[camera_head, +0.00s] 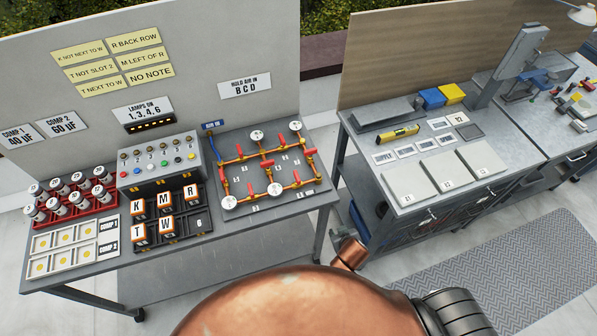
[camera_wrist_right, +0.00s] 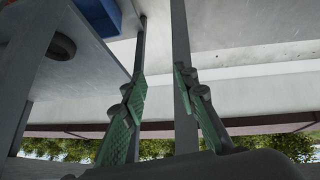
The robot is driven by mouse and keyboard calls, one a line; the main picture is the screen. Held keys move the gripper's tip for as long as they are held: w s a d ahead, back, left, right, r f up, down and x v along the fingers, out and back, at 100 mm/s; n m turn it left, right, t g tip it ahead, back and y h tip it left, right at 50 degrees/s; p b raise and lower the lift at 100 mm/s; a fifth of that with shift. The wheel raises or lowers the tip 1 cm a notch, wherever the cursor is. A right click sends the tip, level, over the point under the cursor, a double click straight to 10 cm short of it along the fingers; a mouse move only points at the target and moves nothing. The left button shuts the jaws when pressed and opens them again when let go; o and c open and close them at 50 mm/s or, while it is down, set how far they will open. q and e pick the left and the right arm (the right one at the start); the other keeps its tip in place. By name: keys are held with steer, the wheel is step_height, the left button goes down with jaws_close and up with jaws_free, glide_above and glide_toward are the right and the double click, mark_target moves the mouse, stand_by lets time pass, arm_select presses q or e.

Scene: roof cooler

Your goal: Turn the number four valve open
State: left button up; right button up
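The valve board (camera_head: 262,202) is a grey panel on the left bench in the head view. It carries orange pipes, several red valve handles (camera_head: 281,138) and white round discs (camera_head: 275,189). Small white number tags lie beside the pipes but are too small to read, so I cannot tell which valve is number four. My right gripper (camera_wrist_right: 162,85) shows in the right wrist view with its green-padded fingers apart and nothing between them. It is away from the board, and the board is not in that view. My left gripper is not in view.
The left bench also holds a lamp box (camera_head: 158,171), a rack of lettered blocks (camera_head: 178,228) and a red rack (camera_head: 75,213) of cylinders. A second bench (camera_head: 365,150) stands to the right across a gap. Bench legs (camera_wrist_right: 182,60) are near my right gripper.

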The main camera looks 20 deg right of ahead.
step_height(320, 180, up, 16)
steer(key=w+a+m+t+p, duration=0.1)
steer(key=w+a+t+p, duration=0.1)
steer(key=w+a+r+t, duration=0.1)
steer(key=a+r, duration=0.1)
steer(key=w+a+r+t, duration=0.1)
steer(key=w+a+r, duration=0.1)
steer(key=w+a+r+y, duration=0.1)
steer(key=a+r, duration=0.1)
steer(key=shift+w+r+t, duration=0.35)
steer(key=shift+t, duration=0.05)
steer(key=t+y, duration=0.1)
glide_toward(297, 176)
steer(key=x, duration=0.3)
steer(key=shift+n+t, duration=0.3)
steer(key=x, duration=0.7)
steer(key=shift+f, duration=0.2)
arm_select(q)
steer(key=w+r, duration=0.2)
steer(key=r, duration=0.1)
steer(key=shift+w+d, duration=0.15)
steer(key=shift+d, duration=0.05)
arm_select(e)
steer(key=shift+c, duration=0.3)
jaws_close()
